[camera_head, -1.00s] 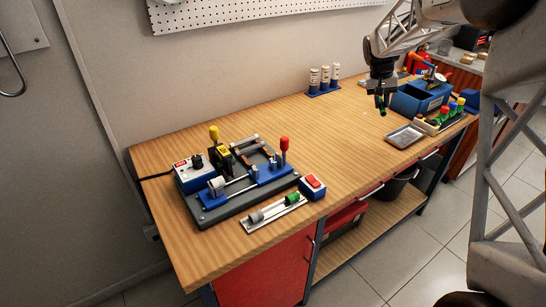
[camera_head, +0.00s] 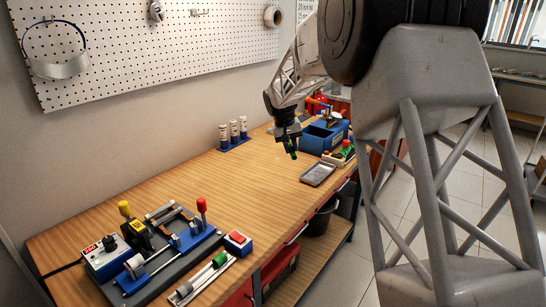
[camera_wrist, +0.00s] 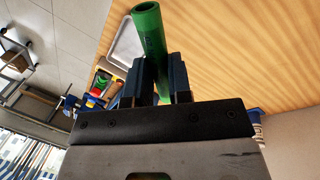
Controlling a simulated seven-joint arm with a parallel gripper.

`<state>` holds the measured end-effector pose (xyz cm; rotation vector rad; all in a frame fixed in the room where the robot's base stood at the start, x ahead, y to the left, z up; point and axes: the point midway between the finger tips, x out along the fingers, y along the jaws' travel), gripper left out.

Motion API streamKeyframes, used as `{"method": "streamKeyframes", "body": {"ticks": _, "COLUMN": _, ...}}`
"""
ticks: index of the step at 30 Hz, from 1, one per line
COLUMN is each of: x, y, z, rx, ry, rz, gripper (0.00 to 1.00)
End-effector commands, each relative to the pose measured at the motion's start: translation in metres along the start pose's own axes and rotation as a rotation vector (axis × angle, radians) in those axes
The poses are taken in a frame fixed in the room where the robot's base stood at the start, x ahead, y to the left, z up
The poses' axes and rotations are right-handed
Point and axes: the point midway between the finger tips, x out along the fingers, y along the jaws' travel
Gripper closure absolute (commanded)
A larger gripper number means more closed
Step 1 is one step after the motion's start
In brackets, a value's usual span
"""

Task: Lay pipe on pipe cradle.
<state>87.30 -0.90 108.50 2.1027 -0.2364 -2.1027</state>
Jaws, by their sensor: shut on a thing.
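A green pipe (camera_wrist: 148,30) is held between the two dark fingers of my gripper (camera_wrist: 160,82) in the wrist view, its open end sticking out past the fingers. In the head view the pipe (camera_head: 292,153) hangs slightly tilted below my gripper (camera_head: 287,141), above the far half of the bench and clear of other objects. At the near left, a grey-based fixture (camera_head: 180,272) carries blue supports (camera_head: 192,239), a metal rod and red and yellow knobs. I cannot tell for sure which part is the pipe cradle.
A metal tray (camera_head: 318,174) and an open blue box (camera_head: 325,137) lie right of my gripper. A blue rack (camera_head: 235,145) holds white cylinders near the wall. A strip (camera_head: 203,281) with grey and green pieces and a red-topped switch box (camera_head: 238,242) lie in front. The bench middle is bare.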

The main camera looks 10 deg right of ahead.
Motion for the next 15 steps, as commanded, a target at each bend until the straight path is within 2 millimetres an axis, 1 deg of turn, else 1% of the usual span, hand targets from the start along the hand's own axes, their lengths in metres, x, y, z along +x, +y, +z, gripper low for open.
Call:
{"method": "streamKeyframes", "body": {"ticks": 1, "x": 0.001, "y": 0.006, "z": 0.0, "rx": 0.002, "ry": -0.001, "rz": 0.0, "gripper": 1.0}}
{"method": "streamKeyframes", "body": {"ticks": 15, "x": 0.012, "y": 0.051, "z": 0.0, "rx": 0.002, "ry": -0.001, "rz": 0.0, "gripper": 1.0}}
